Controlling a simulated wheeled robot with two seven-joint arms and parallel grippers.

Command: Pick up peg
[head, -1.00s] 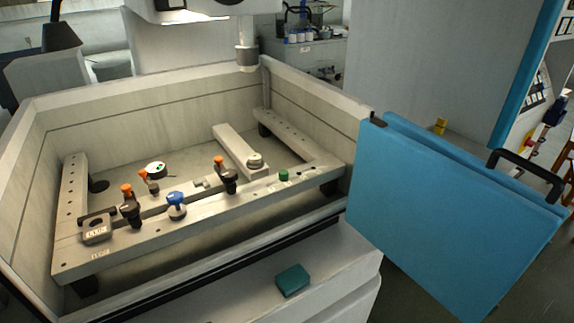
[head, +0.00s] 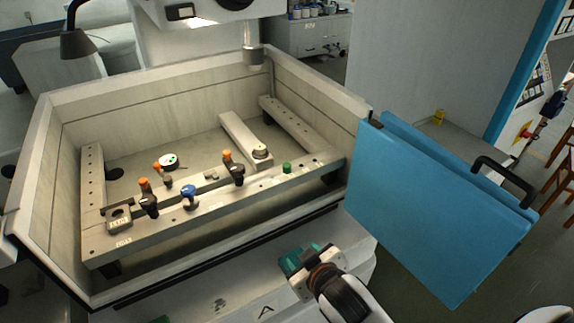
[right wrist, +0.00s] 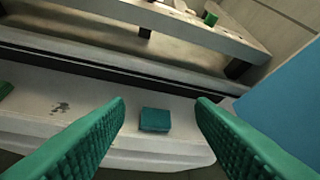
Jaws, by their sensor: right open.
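A small green peg (head: 287,168) stands upright in the front rail, right of the middle, inside the machine's tank. It also shows at the top of the right wrist view (right wrist: 210,18). My right gripper (head: 296,258) is in front of and below the tank, over the front ledge, well short of the peg. In the right wrist view its two green fingers (right wrist: 160,108) are wide apart with nothing gripped. A teal block (right wrist: 155,119) lies on the ledge, seen between the fingers; the gripper covers it in the head view. A green sliver (head: 158,320) at the bottom edge may be my left gripper.
The front rail (head: 215,205) carries orange-topped clamps (head: 233,168), a blue-topped knob (head: 190,197) and a grey block (head: 119,220). The tank's front rim (head: 215,270) lies between the right gripper and the rail. An open blue door (head: 440,215) stands at the right.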

